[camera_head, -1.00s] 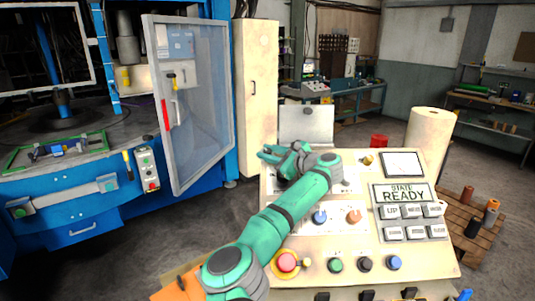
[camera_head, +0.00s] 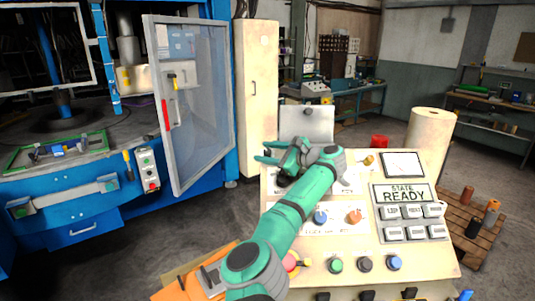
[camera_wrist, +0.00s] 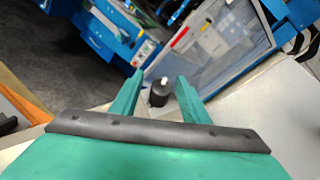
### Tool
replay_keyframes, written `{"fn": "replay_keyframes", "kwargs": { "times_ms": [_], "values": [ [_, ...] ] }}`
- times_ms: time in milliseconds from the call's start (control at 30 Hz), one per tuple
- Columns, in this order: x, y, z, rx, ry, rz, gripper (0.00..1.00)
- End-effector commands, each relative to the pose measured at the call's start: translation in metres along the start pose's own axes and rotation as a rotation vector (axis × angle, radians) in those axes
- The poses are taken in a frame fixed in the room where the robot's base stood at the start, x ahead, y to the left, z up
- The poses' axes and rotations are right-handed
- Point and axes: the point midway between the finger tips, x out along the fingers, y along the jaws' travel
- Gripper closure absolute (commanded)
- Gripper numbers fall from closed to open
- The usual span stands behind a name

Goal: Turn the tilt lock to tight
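My gripper (camera_head: 266,153) is above the far left part of the cream control panel. In the wrist view, its two green fingers (camera_wrist: 156,95) are apart with nothing held between them. A black round knob with a white tip (camera_wrist: 159,95) shows between and beyond the fingertips, and it may be the tilt lock. No label on it can be read, so its setting cannot be told. In the head view, my gripper and wrist cover most of that part of the panel.
The panel (camera_head: 435,262) also carries a blue knob (camera_head: 320,217), an orange knob (camera_head: 354,216), several push buttons and a display reading READY (camera_head: 403,194). My forearm partly covers a red button (camera_head: 291,262). A blue machine's clear door (camera_head: 195,110) stands open at left.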

Motion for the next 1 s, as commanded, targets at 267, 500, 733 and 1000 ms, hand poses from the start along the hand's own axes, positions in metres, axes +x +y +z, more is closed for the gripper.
{"fn": "replay_keyframes", "kwargs": {
  "times_ms": [267,500,733,1000],
  "values": [
    [-0.004,-0.001,-0.003,0.002,0.004,-0.005,0.59],
    [-0.034,-0.002,-0.003,0.002,0.005,-0.008,0.59],
    [-0.078,-0.001,-0.003,0.001,0.005,-0.007,0.59],
    [-0.106,0.0,-0.002,0.001,0.003,-0.004,0.59]
  ]
}}
